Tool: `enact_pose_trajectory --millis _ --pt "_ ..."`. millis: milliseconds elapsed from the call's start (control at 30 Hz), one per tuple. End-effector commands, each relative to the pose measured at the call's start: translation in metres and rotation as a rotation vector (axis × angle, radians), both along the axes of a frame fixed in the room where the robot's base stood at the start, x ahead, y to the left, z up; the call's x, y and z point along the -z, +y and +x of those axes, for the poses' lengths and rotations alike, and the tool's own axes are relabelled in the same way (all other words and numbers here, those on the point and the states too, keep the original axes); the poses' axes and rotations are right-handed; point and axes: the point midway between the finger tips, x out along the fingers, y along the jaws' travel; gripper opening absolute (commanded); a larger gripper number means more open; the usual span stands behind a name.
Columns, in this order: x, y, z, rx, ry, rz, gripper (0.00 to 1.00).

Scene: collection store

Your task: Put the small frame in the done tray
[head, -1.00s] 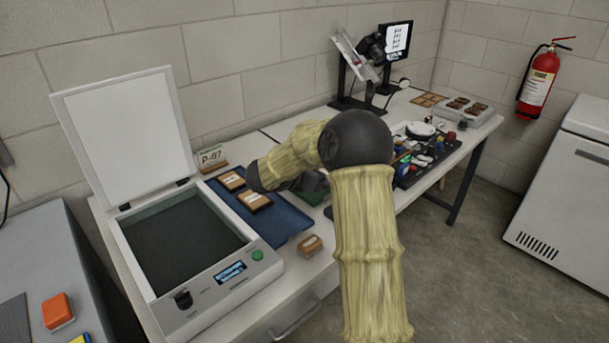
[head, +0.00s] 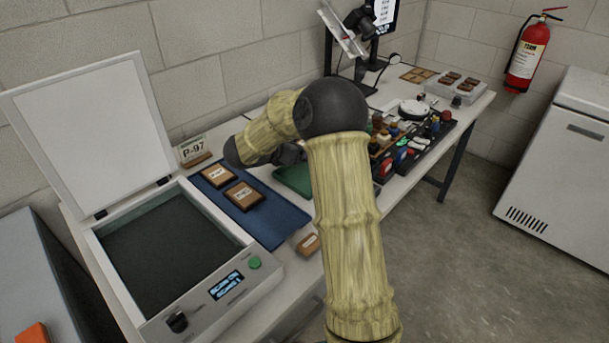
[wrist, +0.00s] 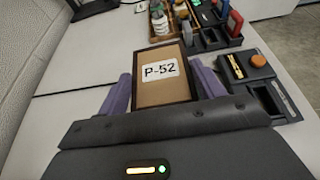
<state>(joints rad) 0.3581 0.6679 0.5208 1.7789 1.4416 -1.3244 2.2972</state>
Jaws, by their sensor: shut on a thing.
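In the wrist view, a small dark-rimmed frame (wrist: 162,95) with a tan face and a white "P-52" label sits between the two purple fingers of my gripper (wrist: 163,88). My gripper is shut on it, and the frame lies face up to the camera. In the head view, my arm hides the fingers and the held frame. A pale tray (head: 450,92) with several small brown pieces stands at the far right end of the table. I see no label naming a done tray.
Two brown frames (head: 243,196) lie on a blue mat (head: 272,228) beside the open scanner (head: 165,235). A "P-97" card (head: 194,150) stands behind them. A small brown block (head: 308,243) lies at the front edge. A dark organiser (head: 405,165) of tools is right of my arm.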

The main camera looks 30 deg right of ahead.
Motion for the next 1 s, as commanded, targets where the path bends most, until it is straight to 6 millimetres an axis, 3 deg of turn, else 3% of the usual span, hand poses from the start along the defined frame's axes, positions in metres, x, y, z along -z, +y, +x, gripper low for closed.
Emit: enact_pose_trajectory --millis 300,700,1000 --pt "0.054 0.000 0.000 0.000 0.004 0.001 0.44" --pt "0.061 0.000 0.000 0.001 0.001 0.000 0.44" --pt "0.096 0.000 0.000 -0.001 0.002 0.000 0.44"
